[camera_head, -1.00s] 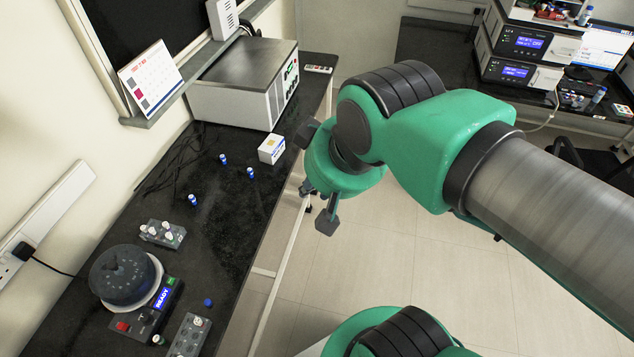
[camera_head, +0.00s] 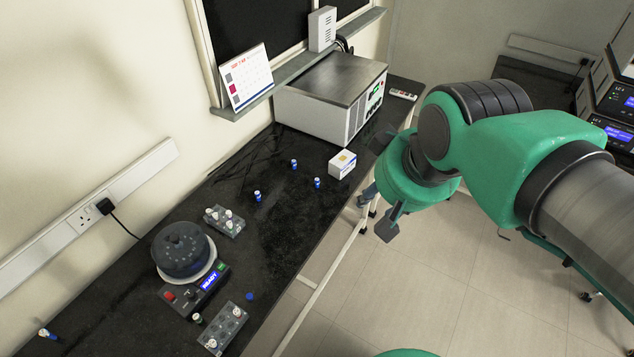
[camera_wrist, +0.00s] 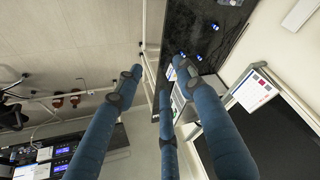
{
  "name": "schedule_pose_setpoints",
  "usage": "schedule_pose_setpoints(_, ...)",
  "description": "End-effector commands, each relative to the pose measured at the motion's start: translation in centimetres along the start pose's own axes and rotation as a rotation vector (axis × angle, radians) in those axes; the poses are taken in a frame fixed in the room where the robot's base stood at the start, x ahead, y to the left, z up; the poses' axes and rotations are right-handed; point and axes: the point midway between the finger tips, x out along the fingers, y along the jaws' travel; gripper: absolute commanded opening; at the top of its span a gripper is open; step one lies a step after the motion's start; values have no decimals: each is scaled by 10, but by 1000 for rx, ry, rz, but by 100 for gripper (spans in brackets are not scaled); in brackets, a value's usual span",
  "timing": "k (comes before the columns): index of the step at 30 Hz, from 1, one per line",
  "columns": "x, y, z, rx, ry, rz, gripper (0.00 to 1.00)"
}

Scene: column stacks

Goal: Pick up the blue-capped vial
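Three small vials with blue on them stand upright on the black bench: one at the back (camera_head: 294,164), one on the right (camera_head: 317,183) and one on the left (camera_head: 257,196). Their cap colours are too small to tell for sure. A small round blue thing (camera_head: 250,296), perhaps a cap, is near the bench's front edge. My gripper (camera_head: 378,208) is beyond the bench's right edge, over the floor, apart from the vials. In the wrist view its fingers (camera_wrist: 160,74) are spread with nothing between them. Small blue vials (camera_wrist: 200,57) show past the fingers there.
A white box (camera_head: 342,164) stands near the bench edge by my gripper, with a grey instrument (camera_head: 335,95) behind. A rack (camera_head: 226,222) with white-capped vials, a round dark-topped device (camera_head: 183,250) and another rack (camera_head: 224,328) stand nearer. The middle bench is mostly clear.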

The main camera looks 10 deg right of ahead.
Motion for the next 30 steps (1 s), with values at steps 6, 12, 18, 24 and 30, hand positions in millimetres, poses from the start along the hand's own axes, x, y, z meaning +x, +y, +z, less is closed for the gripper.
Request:
schedule_pose_setpoints(6,8,1,-44,-27,-38,-1,38)
schedule_pose_setpoints(12,22,2,-85,-55,-73,-3,38)
schedule_pose_setpoints(18,43,3,-125,-82,-108,-6,38)
schedule_pose_setpoints(24,69,3,-162,-109,-143,-10,38)
schedule_pose_setpoints(30,100,4,-197,-136,-176,-15,38)
